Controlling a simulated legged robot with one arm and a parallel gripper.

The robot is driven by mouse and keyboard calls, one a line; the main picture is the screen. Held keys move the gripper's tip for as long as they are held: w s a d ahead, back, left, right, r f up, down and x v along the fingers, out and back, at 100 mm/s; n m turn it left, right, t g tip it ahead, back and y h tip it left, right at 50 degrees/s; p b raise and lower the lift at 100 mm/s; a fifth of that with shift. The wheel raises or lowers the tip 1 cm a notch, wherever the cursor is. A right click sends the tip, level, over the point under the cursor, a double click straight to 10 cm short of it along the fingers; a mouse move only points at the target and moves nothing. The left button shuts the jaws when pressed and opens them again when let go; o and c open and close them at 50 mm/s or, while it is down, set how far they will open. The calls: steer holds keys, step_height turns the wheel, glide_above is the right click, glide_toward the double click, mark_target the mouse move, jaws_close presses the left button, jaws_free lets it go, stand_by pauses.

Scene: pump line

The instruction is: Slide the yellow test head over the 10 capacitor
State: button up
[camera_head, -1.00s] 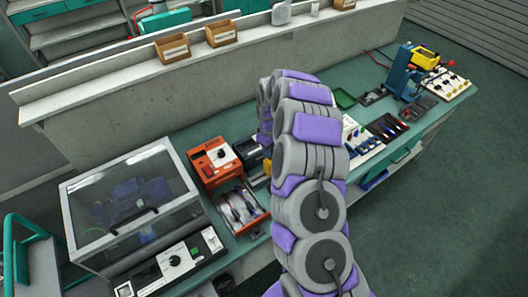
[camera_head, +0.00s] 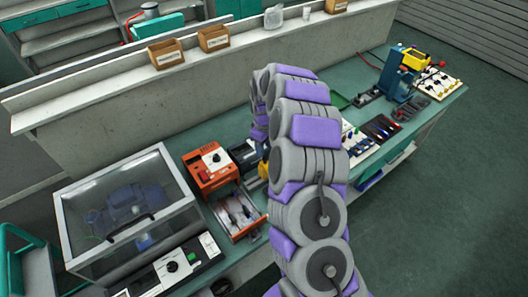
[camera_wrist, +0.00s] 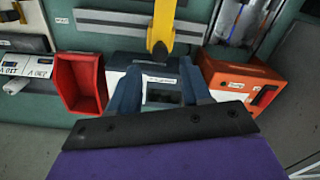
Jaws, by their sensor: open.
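A dark unit with a white label (camera_wrist: 158,78) shows between and behind the fingers. In the head view a small yellow part (camera_head: 264,169) shows beside my arm, next to a dark unit (camera_head: 245,156). My gripper is hidden there behind my arm. I cannot pick out a capacitor marked 10.
In the wrist view a red bin (camera_wrist: 80,82) stands left and an orange box (camera_wrist: 240,85) right. The head view shows that orange box (camera_head: 210,164), an open drawer, a clear-lidded case (camera_head: 130,205), and a blue stand with a yellow item (camera_head: 413,60) at the bench's far right.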

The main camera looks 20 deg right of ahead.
step_height(320, 180, up, 13)
steer(key=p, duration=0.1)
steer(key=shift+r, duration=0.1)
stand_by(0.5)
steer(key=s+a+r+m+b, duration=0.1)
steer(key=s+a+r, duration=0.15)
steer(key=s, duration=0.45)
steer(key=s+a+r+m, duration=0.1)
steer(key=s+a+r, duration=0.15)
steer(key=s, duration=0.45)
steer(key=s+a+r+b, duration=0.1)
steer(key=s+a+r, duration=0.15)
steer(key=s, duration=0.45)
steer(key=s+f+m+g, duration=0.1)
steer(key=s+m, duration=0.1)
steer(key=s, duration=1)
steer(key=s+f+m+b, duration=0.1)
steer(key=s+m, duration=0.2)
steer(key=s, duration=0.8)
steer(key=shift+s+d+f+g, duration=0.35)
steer(key=shift+d+g, duration=0.05)
steer(key=shift+d, duration=0.05)
